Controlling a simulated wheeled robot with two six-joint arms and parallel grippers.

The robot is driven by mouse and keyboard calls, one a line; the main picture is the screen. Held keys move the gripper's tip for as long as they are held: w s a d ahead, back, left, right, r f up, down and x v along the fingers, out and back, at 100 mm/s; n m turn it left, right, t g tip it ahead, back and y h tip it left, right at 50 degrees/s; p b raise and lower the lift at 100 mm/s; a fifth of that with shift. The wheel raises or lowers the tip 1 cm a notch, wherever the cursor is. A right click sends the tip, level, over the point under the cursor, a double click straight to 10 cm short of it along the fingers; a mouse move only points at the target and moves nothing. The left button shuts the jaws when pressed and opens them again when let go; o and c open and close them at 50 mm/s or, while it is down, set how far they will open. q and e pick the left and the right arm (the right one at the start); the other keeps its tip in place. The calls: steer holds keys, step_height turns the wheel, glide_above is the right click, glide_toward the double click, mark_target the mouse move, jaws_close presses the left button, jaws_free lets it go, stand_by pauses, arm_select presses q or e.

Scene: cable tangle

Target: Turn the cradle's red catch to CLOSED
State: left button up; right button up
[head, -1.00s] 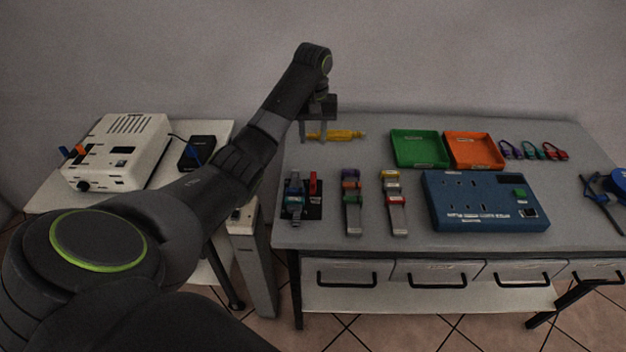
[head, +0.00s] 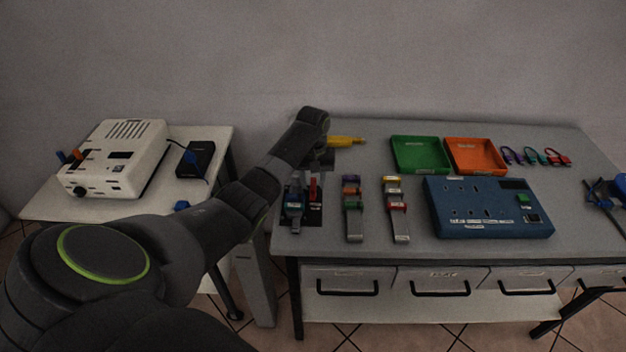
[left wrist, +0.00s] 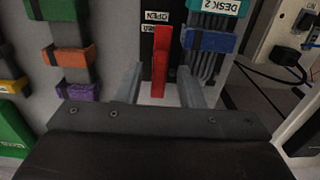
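The red catch (head: 313,187) stands on the dark cradle (head: 313,218) at the table's left front. In the left wrist view the red catch (left wrist: 158,70) lies lengthwise beside a white OPEN label (left wrist: 157,15); a second label below it is partly hidden and unreadable. My left gripper (left wrist: 160,82) is open, with one finger on each side of the catch and visible gaps to both. In the head view my left gripper (head: 316,172) is down at the cradle, its fingertips hard to make out. My right gripper is not in view.
Right beside the catch is a grey cable bundle with a blue clip (left wrist: 208,41) and a DESK 2 label. Two strapped cable bundles (head: 353,210) (head: 397,210) stand to the right. Behind are a yellow tool (head: 346,141), a green tray (head: 420,172) and an orange tray (head: 475,172).

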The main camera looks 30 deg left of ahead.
arm_select(q)
steer(key=shift+c, duration=0.4)
jaws_close()
